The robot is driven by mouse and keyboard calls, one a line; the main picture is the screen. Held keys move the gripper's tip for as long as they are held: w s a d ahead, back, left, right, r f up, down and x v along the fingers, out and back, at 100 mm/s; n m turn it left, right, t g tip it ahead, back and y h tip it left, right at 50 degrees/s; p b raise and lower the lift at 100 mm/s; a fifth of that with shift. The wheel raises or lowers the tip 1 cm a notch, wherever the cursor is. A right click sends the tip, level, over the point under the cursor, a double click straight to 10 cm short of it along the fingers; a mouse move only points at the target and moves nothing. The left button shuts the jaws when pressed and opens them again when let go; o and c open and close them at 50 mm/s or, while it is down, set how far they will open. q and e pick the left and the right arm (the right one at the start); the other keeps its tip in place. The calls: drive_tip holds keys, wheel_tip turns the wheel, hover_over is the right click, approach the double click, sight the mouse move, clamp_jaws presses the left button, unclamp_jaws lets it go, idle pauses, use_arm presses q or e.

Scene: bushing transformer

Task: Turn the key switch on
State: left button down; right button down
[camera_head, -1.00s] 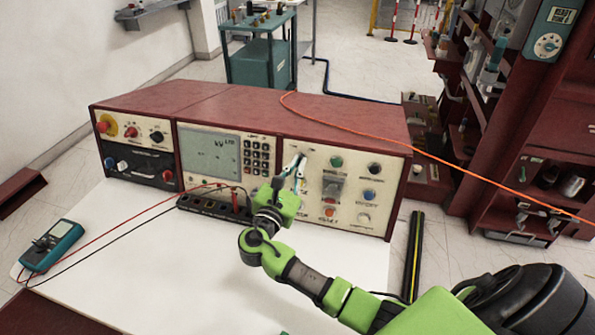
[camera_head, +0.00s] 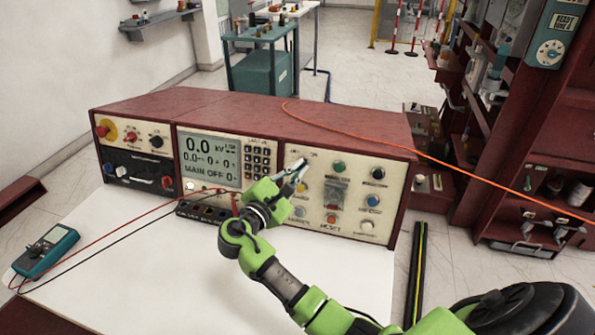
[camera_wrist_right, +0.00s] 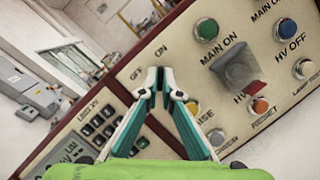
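The key switch is at the upper left of the cream right-hand panel (camera_head: 330,215), under the OFF and ON labels (camera_wrist_right: 160,52). My right gripper (camera_head: 299,165) is at the switch, and its fingers hide the key. In the right wrist view, the fingertips of my right gripper (camera_wrist_right: 160,82) are close together at the panel face just below those labels, apparently closed around the key. The display (camera_head: 210,157) is lit and reads 0.0 kV and MAIN OFF. My left gripper is not in view.
Several buttons surround the switch, including a green MAIN ON button (camera_wrist_right: 206,29) and a clear flip cover (camera_wrist_right: 236,68). An orange cable (camera_head: 420,154) crosses the console top. A teal multimeter (camera_head: 45,251) with red and black leads lies on the white table (camera_head: 150,265).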

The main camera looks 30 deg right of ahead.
idle(0.3)
drive_tip(key=c, duration=2.2)
unclamp_jaws()
drive_tip(key=shift+c, duration=0.2)
drive_tip(key=v, duration=1.2)
